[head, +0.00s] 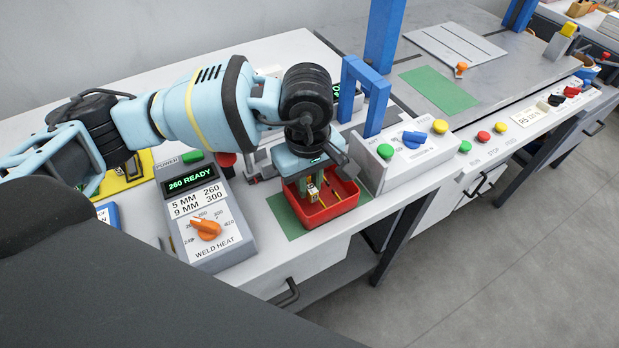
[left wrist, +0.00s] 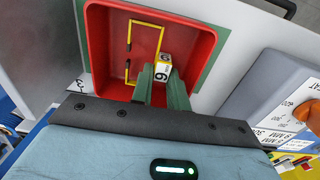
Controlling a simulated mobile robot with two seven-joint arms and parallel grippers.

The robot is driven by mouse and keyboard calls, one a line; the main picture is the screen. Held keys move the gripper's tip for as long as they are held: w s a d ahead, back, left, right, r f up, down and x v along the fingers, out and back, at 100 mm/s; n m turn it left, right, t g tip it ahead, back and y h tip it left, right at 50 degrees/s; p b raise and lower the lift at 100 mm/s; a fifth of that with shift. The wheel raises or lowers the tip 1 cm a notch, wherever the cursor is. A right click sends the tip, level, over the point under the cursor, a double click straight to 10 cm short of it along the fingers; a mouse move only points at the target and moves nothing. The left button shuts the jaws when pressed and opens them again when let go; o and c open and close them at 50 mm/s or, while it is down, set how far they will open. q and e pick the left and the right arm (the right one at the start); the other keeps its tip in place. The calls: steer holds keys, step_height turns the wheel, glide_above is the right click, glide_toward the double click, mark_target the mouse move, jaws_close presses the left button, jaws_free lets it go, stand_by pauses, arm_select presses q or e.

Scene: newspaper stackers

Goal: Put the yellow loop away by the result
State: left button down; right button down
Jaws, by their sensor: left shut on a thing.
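The yellow loop (left wrist: 130,34) shows in the left wrist view as thin yellow lengths with black ends, in a red tray (left wrist: 204,50). My left gripper (head: 312,194) points down into the red tray (head: 322,222) in the head view. Its green fingers (left wrist: 166,92) are shut on the block. The fingers hide part of the loop, and I cannot tell whether it touches the tray floor. My right gripper is not in view.
The tray stands on a green mat (head: 286,217) near the bench's front edge. A weld heat box (head: 205,217) reading "260 READY" is to its left. A button box (head: 408,152) and blue frame (head: 366,72) are to its right. A green patch (head: 440,90) lies farther right.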

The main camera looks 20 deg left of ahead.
arm_select(q)
steer(key=shift+f, duration=0.1)
steer(key=c, duration=1.4)
jaws_free()
steer(key=shift+o, duration=0.2)
steer(key=shift+r, duration=0.2)
step_height(320, 180, up, 13)
steer(key=shift+p, duration=0.35)
steer(key=shift+s+f, duration=0.15)
